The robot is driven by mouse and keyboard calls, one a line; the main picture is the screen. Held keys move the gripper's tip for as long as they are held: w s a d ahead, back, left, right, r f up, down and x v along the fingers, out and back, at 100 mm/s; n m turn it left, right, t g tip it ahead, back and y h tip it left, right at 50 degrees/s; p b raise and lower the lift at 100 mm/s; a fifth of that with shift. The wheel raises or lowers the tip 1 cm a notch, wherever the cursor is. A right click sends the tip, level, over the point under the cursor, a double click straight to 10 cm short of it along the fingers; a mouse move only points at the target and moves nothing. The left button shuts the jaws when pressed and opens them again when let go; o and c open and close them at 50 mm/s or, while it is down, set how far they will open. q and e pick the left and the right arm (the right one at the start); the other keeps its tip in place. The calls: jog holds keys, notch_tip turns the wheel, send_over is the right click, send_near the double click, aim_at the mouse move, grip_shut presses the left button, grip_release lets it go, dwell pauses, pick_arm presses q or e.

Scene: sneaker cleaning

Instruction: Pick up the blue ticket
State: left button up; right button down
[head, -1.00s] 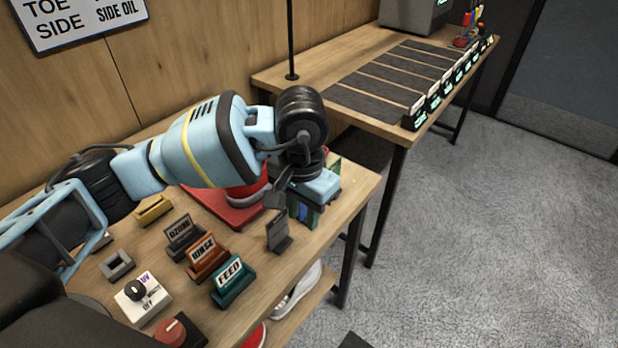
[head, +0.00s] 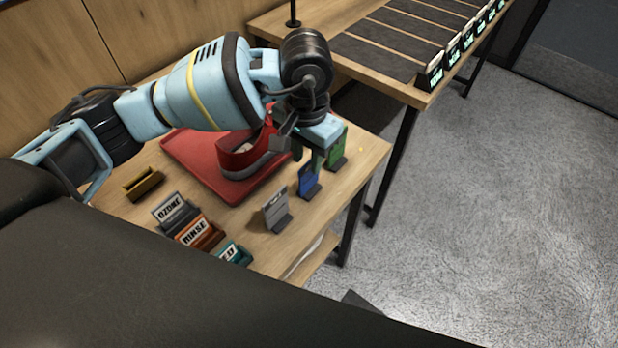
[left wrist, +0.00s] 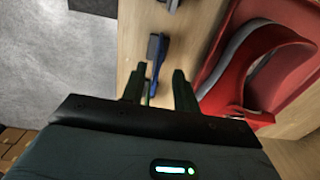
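The blue ticket (head: 309,180) stands upright in a small dark holder on the near table, between a grey ticket (head: 275,211) and a green ticket (head: 337,150). My left gripper (head: 309,158) is open and empty, fingers pointing down, just behind and above the blue ticket. In the left wrist view the blue ticket (left wrist: 161,56) appears edge-on, just beyond the gap between the open fingertips (left wrist: 158,78). I see no clear contact. My right gripper is out of view.
A red tray (head: 196,150) with a red-and-grey sneaker (head: 247,160) lies left of the tickets. Ozone (head: 173,212) and rinse (head: 198,234) holders and a yellow block (head: 142,186) are nearer. A second table (head: 360,50) stands behind. A dark form blocks the bottom.

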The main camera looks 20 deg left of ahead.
aim_at(309, 188)
pick_arm(q)
jog(key=shift+f, duration=0.55)
jog(key=f, duration=0.3)
jog(key=shift+d+f+p, duration=0.25)
jog(key=shift+p, duration=0.15)
jog(key=shift+f, duration=0.45)
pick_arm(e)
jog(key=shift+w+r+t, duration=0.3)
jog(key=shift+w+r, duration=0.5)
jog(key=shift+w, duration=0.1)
pick_arm(q)
grip_shut()
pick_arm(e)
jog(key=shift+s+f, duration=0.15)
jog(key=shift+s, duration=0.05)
